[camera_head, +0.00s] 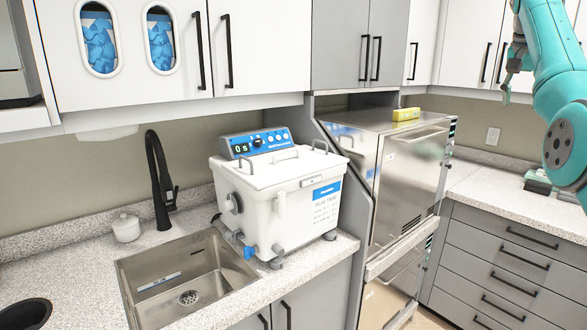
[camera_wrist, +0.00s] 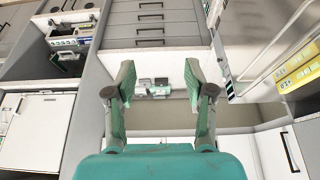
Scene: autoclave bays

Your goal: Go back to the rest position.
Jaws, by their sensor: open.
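My gripper (camera_wrist: 160,78) is open in the wrist view, with its two teal and grey fingers well apart and nothing between them. In the head view my gripper (camera_head: 507,88) shows small at the upper right, at the end of my teal arm, in the air in front of the white wall cabinets. It touches nothing that I can see. Small dark and pale items (camera_wrist: 153,88) on the counter show beyond the fingers in the wrist view, apart from them.
A steel machine (camera_head: 400,165) stands mid-right with a yellow object (camera_head: 406,114) on top. A white ultrasonic bath (camera_head: 280,195) stands beside the sink (camera_head: 185,280). Grey drawers (camera_head: 510,262) lie under the right counter. Small items (camera_head: 540,183) lie on that counter near my arm.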

